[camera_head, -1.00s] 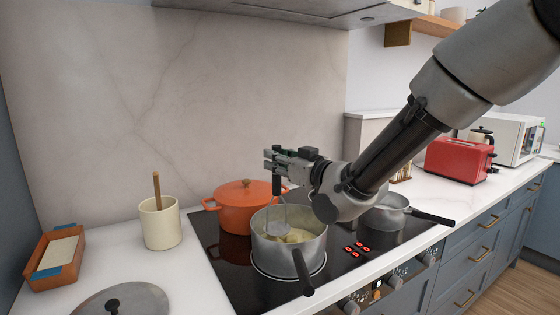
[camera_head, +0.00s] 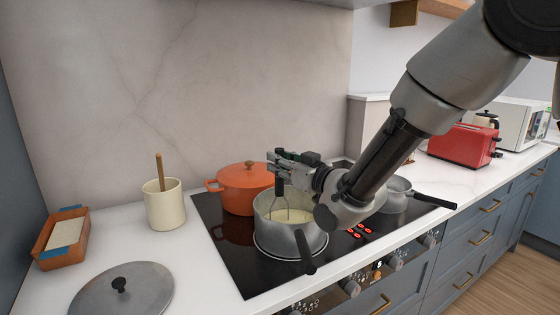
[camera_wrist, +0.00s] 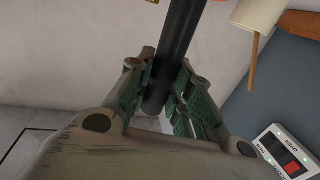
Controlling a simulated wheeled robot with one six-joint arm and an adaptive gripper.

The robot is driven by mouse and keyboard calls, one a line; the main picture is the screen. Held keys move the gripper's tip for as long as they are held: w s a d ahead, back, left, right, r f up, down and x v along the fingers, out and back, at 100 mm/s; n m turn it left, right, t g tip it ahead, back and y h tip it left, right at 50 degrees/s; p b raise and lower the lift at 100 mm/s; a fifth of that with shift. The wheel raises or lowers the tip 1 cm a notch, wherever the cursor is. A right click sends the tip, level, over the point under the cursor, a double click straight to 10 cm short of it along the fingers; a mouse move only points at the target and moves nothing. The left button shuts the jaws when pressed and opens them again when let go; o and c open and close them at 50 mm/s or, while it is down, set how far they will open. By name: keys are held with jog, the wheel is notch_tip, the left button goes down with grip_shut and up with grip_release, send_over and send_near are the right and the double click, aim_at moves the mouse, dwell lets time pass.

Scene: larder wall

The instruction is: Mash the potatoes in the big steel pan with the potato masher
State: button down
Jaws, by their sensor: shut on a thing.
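The big steel pan (camera_head: 287,238) stands on the front of the black hob, its dark handle pointing to the front. Pale yellow potato (camera_head: 290,216) shows inside it; its texture is too small to tell. My gripper (camera_head: 281,166) is above the pan, shut on the dark upright handle of the potato masher (camera_head: 281,192). The masher's wire lower part reaches down into the pan, and its foot is hidden in the potato. In the wrist view my gripper (camera_wrist: 163,95) has its green-padded fingers on both sides of the black masher handle (camera_wrist: 178,45).
An orange lidded pot (camera_head: 243,190) stands close behind the pan. A smaller grey pan (camera_head: 396,193) is to the right. A steel lid (camera_head: 125,293), a cream crock (camera_head: 165,205) and a terracotta dish (camera_head: 62,238) are on the left counter. A red toaster (camera_head: 462,146) is farther right.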

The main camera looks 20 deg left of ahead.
aim_at(281, 150)
jog(key=shift+r, duration=2.85)
jog(key=shift+d, duration=0.1)
jog(key=v, duration=0.3)
jog(key=s+v, duration=0.1)
jog(key=v, duration=0.1)
jog(key=shift+s, duration=0.25)
jog(key=shift+f, duration=2.8)
